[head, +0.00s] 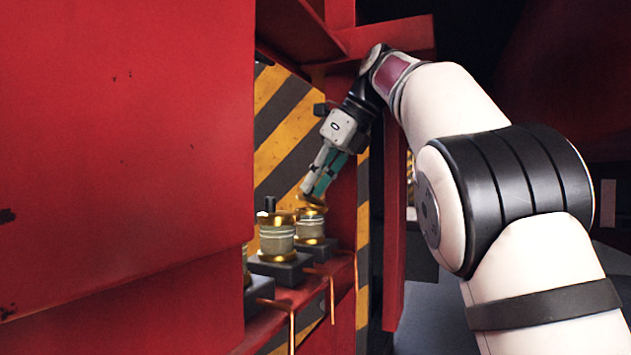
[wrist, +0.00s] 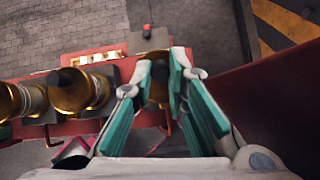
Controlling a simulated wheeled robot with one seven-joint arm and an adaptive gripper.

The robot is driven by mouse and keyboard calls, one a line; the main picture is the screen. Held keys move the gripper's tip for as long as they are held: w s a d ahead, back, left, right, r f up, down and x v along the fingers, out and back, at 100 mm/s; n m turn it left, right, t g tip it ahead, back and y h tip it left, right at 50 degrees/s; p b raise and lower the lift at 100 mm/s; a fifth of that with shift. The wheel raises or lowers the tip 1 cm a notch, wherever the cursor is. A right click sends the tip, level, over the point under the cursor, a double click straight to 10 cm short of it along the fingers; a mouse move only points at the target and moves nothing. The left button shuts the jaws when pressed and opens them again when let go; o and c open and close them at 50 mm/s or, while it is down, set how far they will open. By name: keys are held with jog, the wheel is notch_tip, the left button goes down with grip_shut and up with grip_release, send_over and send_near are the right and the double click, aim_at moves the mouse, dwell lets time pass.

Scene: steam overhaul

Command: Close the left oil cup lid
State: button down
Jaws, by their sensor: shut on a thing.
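Brass oil cups with pale glass bands stand in a row on a red ledge. In the head view the near cup (head: 247,268) is mostly hidden by the red panel, the middle cup (head: 277,238) has a black knob on top, and the far cup (head: 311,225) is under my gripper (head: 314,192). My gripper points down, its teal-padded fingers closed around the top of the far cup, at its brass lid (head: 312,200). In the wrist view this brass top (wrist: 158,92) shows between the fingers. The fingers partly hide it, so the lid's exact tilt is unclear.
A large red panel (head: 120,150) fills the left of the head view, close beside the cups. A striped yellow-black plate (head: 280,120) stands behind them. Thin copper pipes (head: 332,295) hang below the red ledge (head: 343,268). In the wrist view, two neighbouring cups (wrist: 80,90) (wrist: 20,100) stand left of the fingers.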

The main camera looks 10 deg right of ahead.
jog(key=shift+w, duration=0.1)
jog(key=c, duration=1.6)
grip_release()
jog(key=shift+o, duration=0.2)
jog(key=shift+r, duration=0.1)
jog(key=shift+v, duration=1.85)
send_near(325, 206)
jog(key=s+d, duration=0.5)
jog(key=shift+r, duration=0.4)
jog(key=shift+d, duration=0.1)
